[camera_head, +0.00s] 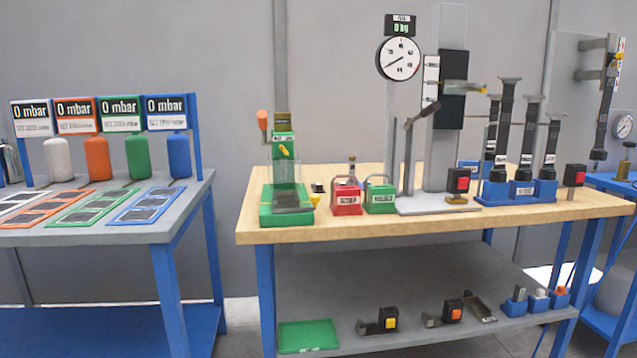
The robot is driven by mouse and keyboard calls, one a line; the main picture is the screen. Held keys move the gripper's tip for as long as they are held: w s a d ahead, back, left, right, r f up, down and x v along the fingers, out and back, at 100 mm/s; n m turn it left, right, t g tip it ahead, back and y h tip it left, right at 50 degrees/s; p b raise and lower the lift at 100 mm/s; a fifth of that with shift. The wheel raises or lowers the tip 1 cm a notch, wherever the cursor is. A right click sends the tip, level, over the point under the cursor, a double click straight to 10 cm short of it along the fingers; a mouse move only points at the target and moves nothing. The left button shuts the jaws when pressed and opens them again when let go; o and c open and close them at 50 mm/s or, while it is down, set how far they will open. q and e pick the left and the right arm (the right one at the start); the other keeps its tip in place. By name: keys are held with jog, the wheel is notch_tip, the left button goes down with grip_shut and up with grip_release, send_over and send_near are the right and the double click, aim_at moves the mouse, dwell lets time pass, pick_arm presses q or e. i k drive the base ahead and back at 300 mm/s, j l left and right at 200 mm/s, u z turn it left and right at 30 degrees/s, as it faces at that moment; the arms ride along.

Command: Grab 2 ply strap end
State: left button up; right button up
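Several upright black straps stand in a blue holder (517,201) at the right part of the wooden workbench. A tall left strap (504,125), a middle strap (528,135) and a shorter right strap (551,145) each carry a small white label and a grey end piece on top. The label text is too small to read, so I cannot tell which one is 2 ply. Another black strap (604,115) hangs from a grey fixture at the far right. Neither of my grippers is in view.
A press with a round dial gauge (398,59) stands left of the straps. A black box with a red button (458,180) sits close by. The wooden bench (350,226) is bare along its front edge. A grey table (186,213) with pressure displays stands left, across a gap.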

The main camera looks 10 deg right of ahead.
aim_at(317, 187)
jog(key=i+l+z, duration=0.15)
jog(key=i+z, duration=0.15)
jog(key=i, duration=0.15)
jog(key=i+z, duration=0.25)
jog(key=i, duration=0.25)
